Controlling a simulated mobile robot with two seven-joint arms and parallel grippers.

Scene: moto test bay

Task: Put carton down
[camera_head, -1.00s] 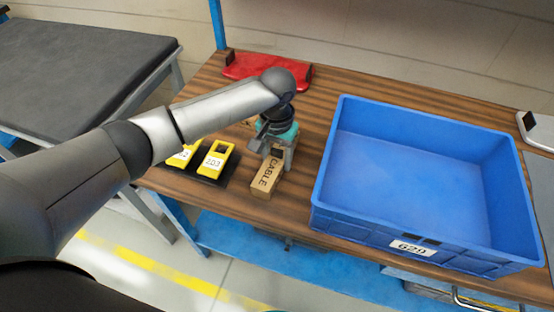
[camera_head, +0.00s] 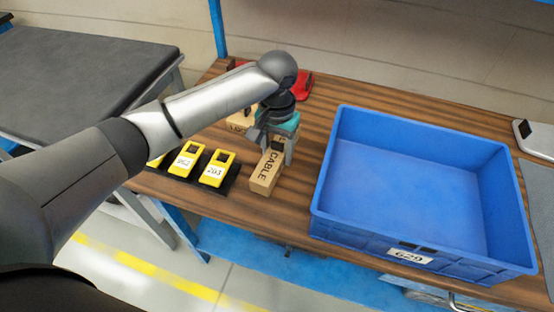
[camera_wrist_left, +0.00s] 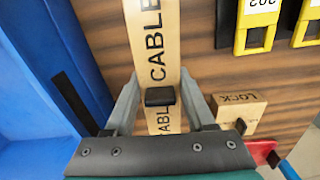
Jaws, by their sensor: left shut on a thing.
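The carton (camera_head: 265,173) is a small tan box marked CABLE. It also shows in the left wrist view (camera_wrist_left: 152,25), running between the fingers. My left gripper (camera_head: 274,150) is shut on the carton from above, between the yellow devices and the blue crate. In the left wrist view the two grey fingers of my left gripper (camera_wrist_left: 160,100) stand on either side of it. I cannot tell whether its underside touches the table. My right gripper is not in view.
Yellow devices (camera_head: 215,170) sit in a black holder to the left. A box marked LOCK (camera_wrist_left: 238,108) lies close by. A red object (camera_head: 304,85) is behind.

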